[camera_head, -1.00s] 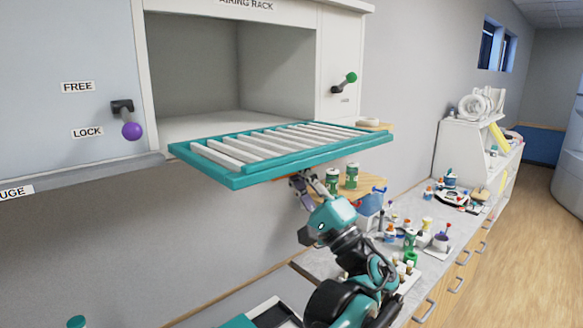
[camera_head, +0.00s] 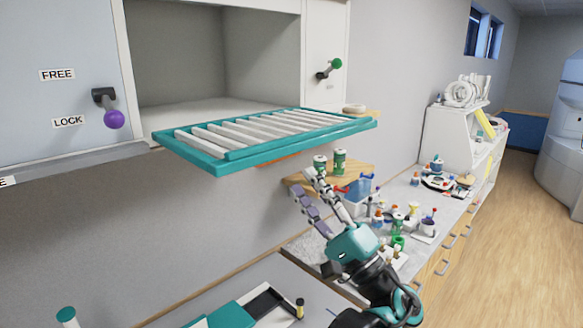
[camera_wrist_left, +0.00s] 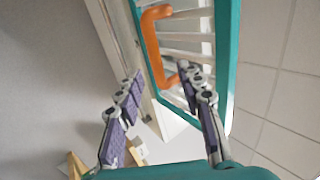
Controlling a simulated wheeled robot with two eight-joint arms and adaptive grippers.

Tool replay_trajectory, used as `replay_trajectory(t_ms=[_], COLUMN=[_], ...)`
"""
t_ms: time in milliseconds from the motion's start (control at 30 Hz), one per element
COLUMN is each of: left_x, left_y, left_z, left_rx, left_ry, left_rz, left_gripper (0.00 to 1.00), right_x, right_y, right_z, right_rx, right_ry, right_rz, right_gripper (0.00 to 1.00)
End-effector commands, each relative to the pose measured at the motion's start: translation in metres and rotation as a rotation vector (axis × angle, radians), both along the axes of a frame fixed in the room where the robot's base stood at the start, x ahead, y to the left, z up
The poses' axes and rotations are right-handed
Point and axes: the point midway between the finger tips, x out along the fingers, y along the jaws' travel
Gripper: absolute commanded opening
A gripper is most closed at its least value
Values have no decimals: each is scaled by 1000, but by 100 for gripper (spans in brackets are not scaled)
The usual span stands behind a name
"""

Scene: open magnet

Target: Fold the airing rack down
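The airing rack (camera_head: 195,158), a teal frame with white slats, sticks out roughly level from the cabinet opening. Its orange handle (camera_head: 280,158) shows only as a sliver beneath the front edge in the head view. In the left wrist view the handle (camera_wrist_left: 152,38) is a full orange loop on the slatted underside. My left gripper (camera_head: 303,182) is below and to the right of the handle, pointing up. Its fingers (camera_wrist_left: 163,78) are spread, with nothing gripped; one fingertip overlaps the handle's lower end in the wrist view, and contact cannot be told. My right gripper is not in view.
A purple-knobbed lever (camera_head: 113,118) points to LOCK on the left panel. A green-knobbed lever (camera_head: 335,64) is right of the opening. Green jars (camera_head: 339,162) stand on a wooden shelf behind my gripper. The counter (camera_head: 405,190) below holds several bottles and a blue-rimmed container.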

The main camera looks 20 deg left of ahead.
Motion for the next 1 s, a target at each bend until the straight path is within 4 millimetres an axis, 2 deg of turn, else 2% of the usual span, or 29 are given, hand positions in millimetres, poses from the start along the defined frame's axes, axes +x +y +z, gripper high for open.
replay_trajectory(t_ms=[100, 233, 767, 867, 967, 1000], left_x=[-6, -9, -10, -8, -9, -11], left_y=[-15, -23, -19, 2, 40, 56], left_z=[-11, -17, -23, -48, -99, -126], left_rx=[0, 1, -13, -82, -225, -302], left_ry=[0, -1, 11, 60, 151, 191], left_rz=[-2, -1, 0, -2, -14, -22], left_gripper=[38, 38, 38, 38, 38, 38], right_x=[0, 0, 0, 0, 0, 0], right_y=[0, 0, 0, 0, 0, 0], right_z=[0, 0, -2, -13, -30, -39], right_rx=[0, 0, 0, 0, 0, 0], right_ry=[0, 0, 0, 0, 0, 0], right_rz=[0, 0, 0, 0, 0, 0], right_gripper=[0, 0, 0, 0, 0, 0])
